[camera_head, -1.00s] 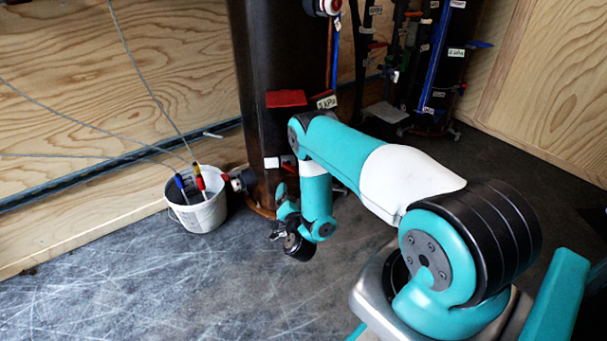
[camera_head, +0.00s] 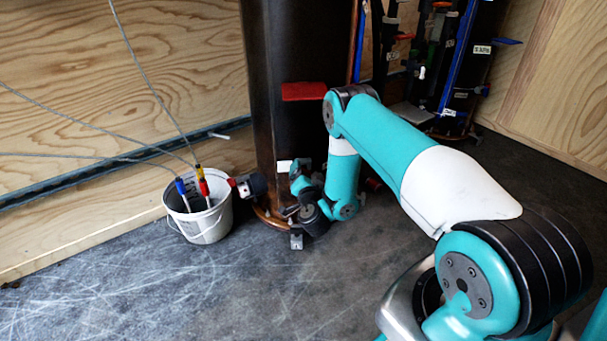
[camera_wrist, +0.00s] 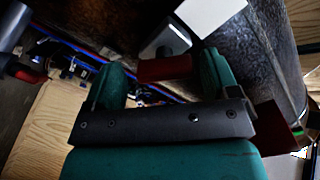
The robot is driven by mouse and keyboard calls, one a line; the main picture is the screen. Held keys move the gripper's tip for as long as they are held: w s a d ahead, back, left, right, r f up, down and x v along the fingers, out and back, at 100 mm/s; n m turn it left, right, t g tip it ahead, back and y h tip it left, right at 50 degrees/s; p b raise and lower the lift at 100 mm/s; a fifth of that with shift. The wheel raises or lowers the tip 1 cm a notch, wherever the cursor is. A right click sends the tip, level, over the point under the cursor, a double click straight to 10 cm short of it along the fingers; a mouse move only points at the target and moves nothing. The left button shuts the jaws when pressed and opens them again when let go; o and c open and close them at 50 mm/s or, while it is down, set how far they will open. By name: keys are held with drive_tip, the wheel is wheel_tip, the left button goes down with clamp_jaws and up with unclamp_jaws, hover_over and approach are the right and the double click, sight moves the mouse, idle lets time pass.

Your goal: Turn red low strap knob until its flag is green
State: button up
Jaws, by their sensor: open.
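A red bar (camera_wrist: 165,68), likely the red low strap knob, shows in the wrist view between the two teal fingers of my gripper (camera_wrist: 160,74). The fingers are open, one on each side of it; whether they touch it I cannot tell. A dark knob-like part (camera_wrist: 172,35) and a pale plate (camera_wrist: 210,14) are just beyond. In the head view my gripper (camera_head: 299,188) is at the low front of the dark column (camera_head: 290,45), beside a small white tag (camera_head: 284,165). My arm hides the knob there. A red plate (camera_head: 303,91), perhaps its flag, juts out higher up.
A white bucket (camera_head: 205,225) with coloured-ended cables stands left of the column. A black round fitting (camera_head: 257,184) sticks out between them. More pipes and a blue strip (camera_head: 457,55) stand at the back right. The floor in front is clear.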

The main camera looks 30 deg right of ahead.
drive_tip(key=shift+w+a, duration=0.1)
drive_tip(key=shift+a, duration=0.15)
drive_tip(key=shift+c, duration=0.5)
drive_tip(key=shift+a, duration=0.1)
drive_tip(key=c, duration=0.8)
drive_tip(key=shift+n, duration=0.4)
drive_tip(key=shift+r+n+p, duration=0.1)
drive_tip(key=shift+n+p, duration=0.45)
drive_tip(key=shift+n, duration=0.05)
drive_tip(key=shift+n+p, duration=0.35)
drive_tip(key=shift+n, duration=1.65)
drive_tip(key=o, duration=0.9)
